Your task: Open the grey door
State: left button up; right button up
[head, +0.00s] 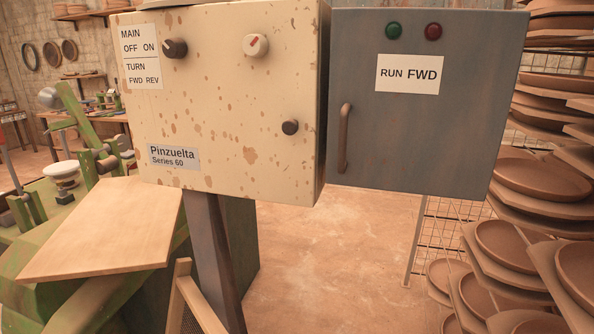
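The grey door (425,140) is the front of a grey box at the right of the cream control box, in the head view. It looks shut. A brown vertical bar handle (344,137) sits near its left edge. A white "RUN FWD" label (409,73) is on it, with a green light (394,31) and a red light (433,31) above. Neither of my grippers shows in the head view.
The cream control box (225,100), with knobs and labels, stands on a dark post (213,260) left of the door. A wooden board (105,230) lies lower left. Shelves of brown plates (540,185) stand close at right. The floor (325,265) below the door is clear.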

aim_at(421, 98)
jog(key=z, duration=2)
jog(key=k, duration=0.35)
jog(key=u, duration=1.45)
